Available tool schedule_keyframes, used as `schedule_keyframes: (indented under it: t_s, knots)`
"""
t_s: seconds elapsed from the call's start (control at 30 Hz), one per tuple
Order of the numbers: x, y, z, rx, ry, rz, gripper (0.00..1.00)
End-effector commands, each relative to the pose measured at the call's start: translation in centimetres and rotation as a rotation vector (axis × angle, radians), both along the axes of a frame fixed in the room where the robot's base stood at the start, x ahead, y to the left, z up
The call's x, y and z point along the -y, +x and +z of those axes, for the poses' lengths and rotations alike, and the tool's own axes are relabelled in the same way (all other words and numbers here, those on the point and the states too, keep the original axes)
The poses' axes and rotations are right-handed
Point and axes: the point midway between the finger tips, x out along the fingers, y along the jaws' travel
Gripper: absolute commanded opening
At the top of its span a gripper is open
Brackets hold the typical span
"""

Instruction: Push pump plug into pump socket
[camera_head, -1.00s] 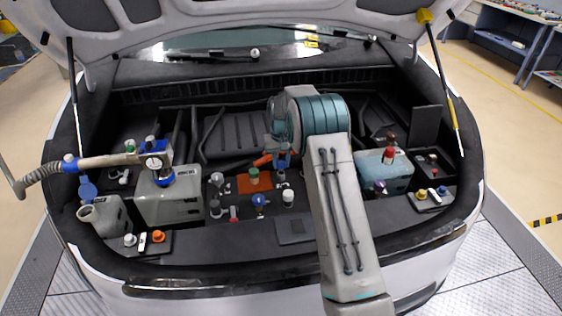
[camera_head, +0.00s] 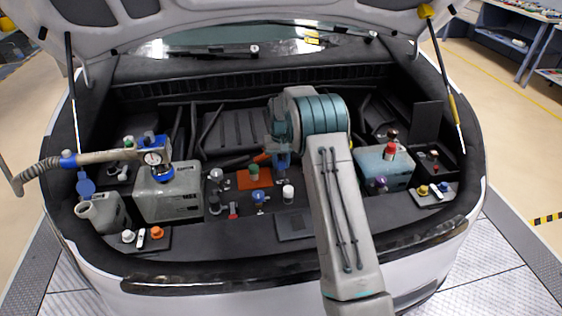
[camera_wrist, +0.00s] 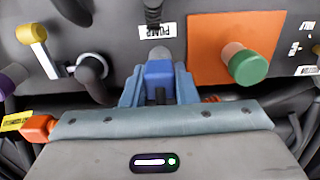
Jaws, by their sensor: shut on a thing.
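My gripper (camera_wrist: 160,86) is shut on a blue plug (camera_wrist: 159,72), which sits between its two blue-grey fingers in the wrist view. The plug's front end meets or overlaps a grey round part (camera_wrist: 159,52), apparently the pump socket, just below a white PUMP label (camera_wrist: 157,30). I cannot tell how deep the plug sits, as the plug and fingers hide the joint. In the head view my gripper (camera_head: 281,172) points down at the dark deck, right of the orange plate (camera_head: 243,182); the arm partly hides this area.
A green-capped fitting (camera_wrist: 246,65) stands on the orange plate close beside my gripper. On the other side are a black bent hose fitting (camera_wrist: 92,73) and a yellow-topped lever (camera_wrist: 33,36). A blue-capped fitting (camera_head: 259,197) and a white-capped one (camera_head: 288,192) stand nearby.

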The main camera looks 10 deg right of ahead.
Motion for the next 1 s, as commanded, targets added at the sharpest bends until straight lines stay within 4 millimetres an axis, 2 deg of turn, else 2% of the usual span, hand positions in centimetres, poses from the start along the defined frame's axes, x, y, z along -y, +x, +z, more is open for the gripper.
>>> schedule_keyframes:
  t_s: [0.23,0.27,0.33,0.6,0.73,0.87,1.0]
  knots:
    - [0.0,0.0,-0.7,-0.001,0.000,0.000,0.05]
    - [0.0,0.0,-0.7,0.000,0.000,0.000,0.32]
    - [0.0,0.0,-0.6,-0.001,0.000,0.000,0.52]
    - [0.0,0.0,-0.6,0.000,0.000,0.000,0.52]
    - [0.0,0.0,0.2,0.001,0.000,0.000,0.52]
    - [0.0,0.0,2.2,0.003,0.000,0.000,0.52]
    - [0.0,0.1,5.5,0.005,0.000,0.000,0.52]
